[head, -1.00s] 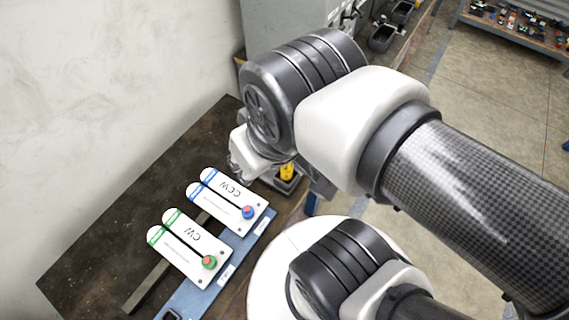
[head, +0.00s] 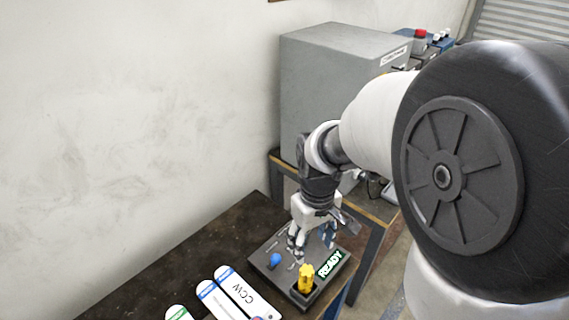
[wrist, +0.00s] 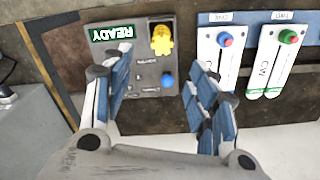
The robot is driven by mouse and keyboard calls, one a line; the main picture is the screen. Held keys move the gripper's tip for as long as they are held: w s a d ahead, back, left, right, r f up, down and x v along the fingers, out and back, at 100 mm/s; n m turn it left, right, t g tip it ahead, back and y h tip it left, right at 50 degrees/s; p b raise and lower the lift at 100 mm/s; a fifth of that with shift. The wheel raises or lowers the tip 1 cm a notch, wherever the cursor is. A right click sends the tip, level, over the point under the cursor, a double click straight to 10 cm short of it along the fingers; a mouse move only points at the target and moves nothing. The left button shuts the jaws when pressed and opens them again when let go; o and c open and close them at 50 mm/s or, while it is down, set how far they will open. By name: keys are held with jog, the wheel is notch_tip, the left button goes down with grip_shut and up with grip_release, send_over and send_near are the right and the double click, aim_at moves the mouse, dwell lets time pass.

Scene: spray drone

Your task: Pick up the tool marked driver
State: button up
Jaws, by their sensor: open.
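A dark grey tray (head: 262,264) with a green READY sign (head: 330,264) lies on the dark bench. A yellow tool (head: 307,277) stands in a square black holder at its front, and a blue round knob or handle (head: 275,260) is at its left. In the wrist view the yellow tool (wrist: 161,40) and the blue knob (wrist: 168,80) show on the tray (wrist: 145,63). Small labels there are too small to read, so I cannot tell which item is marked driver. My gripper (head: 296,254) is open above the tray. Its blue-padded fingers (wrist: 155,80) are apart, with nothing between them.
A large grey cabinet (head: 325,85) stands behind. Bare bench (head: 190,270) lies left.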

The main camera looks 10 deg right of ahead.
aim_at(306, 279)
notch_tip(306, 279, down, 18)
jog(key=b, duration=0.7)
jog(key=shift+a+r, duration=0.15)
jog(key=shift+r, duration=0.05)
jog(key=shift+s+r, duration=0.1)
jog(key=shift+c, duration=0.6)
grip_shut()
